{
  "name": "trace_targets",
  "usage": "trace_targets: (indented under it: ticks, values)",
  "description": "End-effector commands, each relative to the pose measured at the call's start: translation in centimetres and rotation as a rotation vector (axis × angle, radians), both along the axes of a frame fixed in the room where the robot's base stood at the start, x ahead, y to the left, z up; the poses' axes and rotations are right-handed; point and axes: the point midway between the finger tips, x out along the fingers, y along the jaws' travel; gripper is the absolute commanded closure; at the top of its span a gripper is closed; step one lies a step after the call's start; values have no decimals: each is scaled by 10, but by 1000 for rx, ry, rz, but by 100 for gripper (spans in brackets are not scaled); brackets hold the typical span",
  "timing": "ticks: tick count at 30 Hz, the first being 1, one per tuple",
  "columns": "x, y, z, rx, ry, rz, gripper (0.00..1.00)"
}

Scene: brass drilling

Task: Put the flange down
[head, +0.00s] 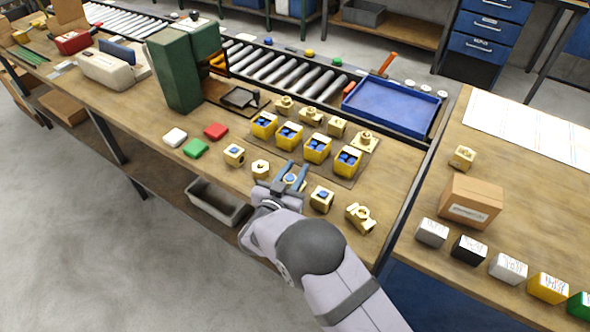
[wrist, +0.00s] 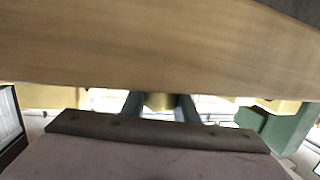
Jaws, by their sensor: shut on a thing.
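My gripper (head: 291,178) is low over the front of the wooden bench, its fingers shut on a brass flange (head: 289,183). In the wrist view the brass flange (wrist: 160,101) sits between the two fingers, mostly hidden. Whether it touches the bench top (head: 225,178) is hard to tell. A brass part with a round opening (head: 360,216) lies at the right.
Several yellow boxes with blue inserts (head: 317,149) stand just behind my gripper, with more brass parts beyond them. A green machine (head: 182,68), a blue tray (head: 392,106) and rollers (head: 275,65) are further back. A cardboard box (head: 470,201) stands on the right-hand table.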

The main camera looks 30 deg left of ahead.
Motion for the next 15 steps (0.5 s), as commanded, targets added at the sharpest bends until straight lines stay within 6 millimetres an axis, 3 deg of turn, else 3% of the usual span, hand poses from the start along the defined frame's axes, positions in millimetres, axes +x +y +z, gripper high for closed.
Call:
trace_targets:
  ticks: [15]
  values:
    - [0,1,-5,3,-5,0,100]
